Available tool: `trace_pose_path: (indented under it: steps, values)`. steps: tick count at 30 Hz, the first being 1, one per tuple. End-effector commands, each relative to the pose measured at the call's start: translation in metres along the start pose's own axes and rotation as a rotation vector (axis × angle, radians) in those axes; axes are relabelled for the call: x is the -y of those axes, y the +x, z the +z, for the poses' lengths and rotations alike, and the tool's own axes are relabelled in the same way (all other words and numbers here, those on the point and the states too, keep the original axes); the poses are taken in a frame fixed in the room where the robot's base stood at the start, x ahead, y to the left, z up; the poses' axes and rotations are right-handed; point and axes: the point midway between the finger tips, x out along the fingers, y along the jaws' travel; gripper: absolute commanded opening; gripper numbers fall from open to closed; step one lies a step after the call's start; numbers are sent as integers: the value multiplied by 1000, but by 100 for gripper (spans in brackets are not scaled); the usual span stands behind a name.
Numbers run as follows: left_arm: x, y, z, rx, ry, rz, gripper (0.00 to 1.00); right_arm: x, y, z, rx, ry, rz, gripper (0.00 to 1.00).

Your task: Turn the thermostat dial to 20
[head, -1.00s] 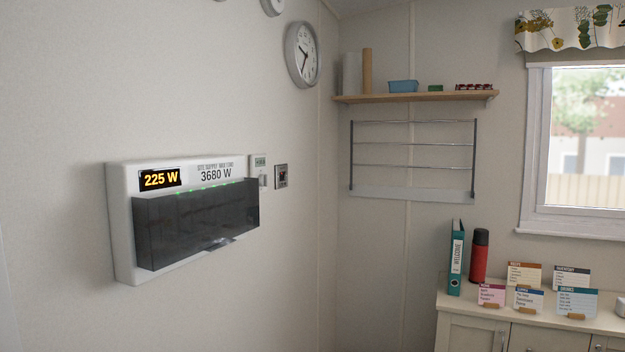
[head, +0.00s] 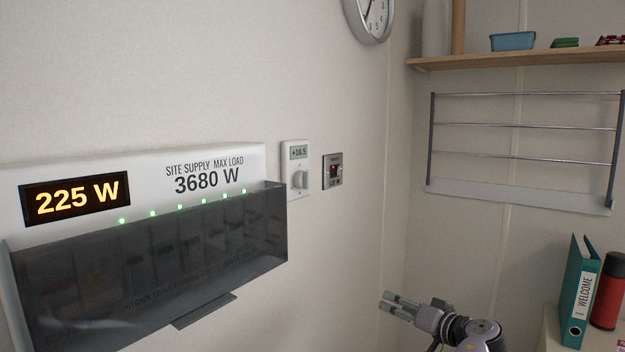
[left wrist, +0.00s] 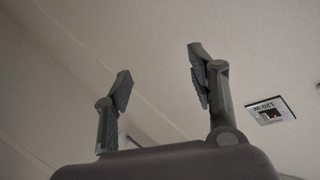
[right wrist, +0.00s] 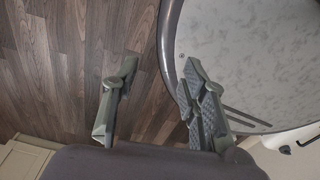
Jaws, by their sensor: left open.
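The white thermostat (head: 296,152) is on the wall, right of the supply panel. Its small display reads about +16.5, and its round dial (head: 300,179) sits below the display. The scale marks around the dial are too small to read. My left gripper (head: 393,303) is in the head view, low and to the right of the thermostat, apart from it. In the left wrist view its fingers (left wrist: 160,82) are spread and empty. My right gripper (right wrist: 158,88) shows only in its wrist view, fingers apart with nothing between them.
A switch plate (head: 333,171) with a red light is just right of the thermostat. The supply panel (head: 216,160) with a dark cover juts out at left. A wire rack (head: 520,126) and shelf (head: 470,57) are at right. A round grey top (right wrist: 250,60) is near my right gripper.

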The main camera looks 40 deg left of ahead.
Motion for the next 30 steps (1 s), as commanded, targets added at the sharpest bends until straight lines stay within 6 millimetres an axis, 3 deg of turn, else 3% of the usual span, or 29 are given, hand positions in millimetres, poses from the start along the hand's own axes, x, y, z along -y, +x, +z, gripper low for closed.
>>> trace_pose_path:
  steps: [1,3,6,10,13,17,30]
  values:
    - [40,-15,-50,-20,-109,-80,53,-1,-2,10,15,-1,2,40]
    - [94,-35,-97,-39,-243,-193,53,-2,-3,18,27,-1,2,40]
    - [160,-64,-142,-56,-413,-326,53,-2,-4,24,35,-2,2,40]
    - [219,-93,-171,-66,-564,-444,53,-3,-4,23,34,-2,4,40]
    - [241,-103,-179,-68,-622,-488,53,-3,-4,21,30,-2,4,40]
    - [252,-98,-180,-68,-641,-504,53,-4,-6,13,18,-1,5,40]
    - [295,-19,-174,-68,-636,-503,53,0,-25,5,8,2,-1,40]
